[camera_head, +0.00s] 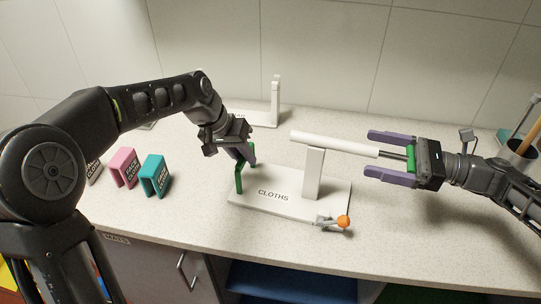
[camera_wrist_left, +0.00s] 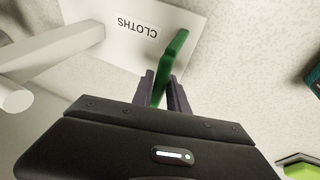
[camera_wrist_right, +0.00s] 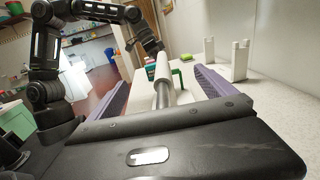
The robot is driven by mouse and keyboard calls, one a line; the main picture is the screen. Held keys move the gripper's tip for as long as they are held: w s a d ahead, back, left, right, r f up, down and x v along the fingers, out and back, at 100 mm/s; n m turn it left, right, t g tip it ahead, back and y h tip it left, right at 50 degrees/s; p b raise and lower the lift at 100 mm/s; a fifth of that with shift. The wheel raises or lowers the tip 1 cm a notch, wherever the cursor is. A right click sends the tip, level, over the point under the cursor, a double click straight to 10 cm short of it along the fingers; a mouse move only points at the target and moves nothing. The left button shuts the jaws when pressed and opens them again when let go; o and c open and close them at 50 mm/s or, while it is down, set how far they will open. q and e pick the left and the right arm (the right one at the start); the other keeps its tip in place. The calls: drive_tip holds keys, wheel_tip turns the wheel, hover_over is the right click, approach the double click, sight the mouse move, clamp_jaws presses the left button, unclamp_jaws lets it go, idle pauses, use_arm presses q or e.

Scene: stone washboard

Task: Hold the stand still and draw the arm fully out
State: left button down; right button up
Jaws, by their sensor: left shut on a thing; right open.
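The white stand has a flat base marked CLOTHS (camera_head: 255,205), an upright post (camera_head: 314,175) and a level white arm (camera_head: 335,143) on top. A thinner metal rod (camera_head: 392,155) shows at the arm's right end. A green handle (camera_head: 239,178) rises from the base's left end. My left gripper (camera_head: 245,160) is shut on this handle, which also shows in the left wrist view (camera_wrist_left: 172,58). My right gripper (camera_head: 369,154) is open, its fingers on either side of the arm's right end. In the right wrist view the arm (camera_wrist_right: 162,70) runs between the fingers, apart from both.
An orange-knobbed lever (camera_head: 343,222) sits at the base's front right. Another white stand (camera_head: 276,100) is behind. Grey, pink (camera_head: 124,168) and teal (camera_head: 155,176) folded pieces stand at left. A cup of sticks (camera_head: 520,150) is at far right. The counter's front edge is close.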

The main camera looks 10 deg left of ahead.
drive_tip(key=s+d, duration=0.1)
drive_tip(key=d, duration=1.1)
drive_tip(key=s+a+r+n+g+h, duration=0.1)
drive_tip(key=s+a+r+n+g, duration=0.15)
drive_tip(key=a, duration=0.45)
drive_tip(key=s+a+r+n+g+h, duration=0.1)
drive_tip(key=a+r+n+h, duration=0.15)
drive_tip(key=a, duration=0.35)
drive_tip(key=s+a+f+n+y, duration=0.1)
drive_tip(key=s+a+n, duration=0.1)
drive_tip(key=a, duration=0.8)
drive_tip(key=s+a+f+n+y, duration=0.1)
drive_tip(key=a+n, duration=0.4)
drive_tip(key=a, duration=0.5)
drive_tip(key=shift+s+a+g, duration=0.35)
drive_tip(key=shift+g, duration=0.1)
drive_tip(key=shift+c, duration=0.4)
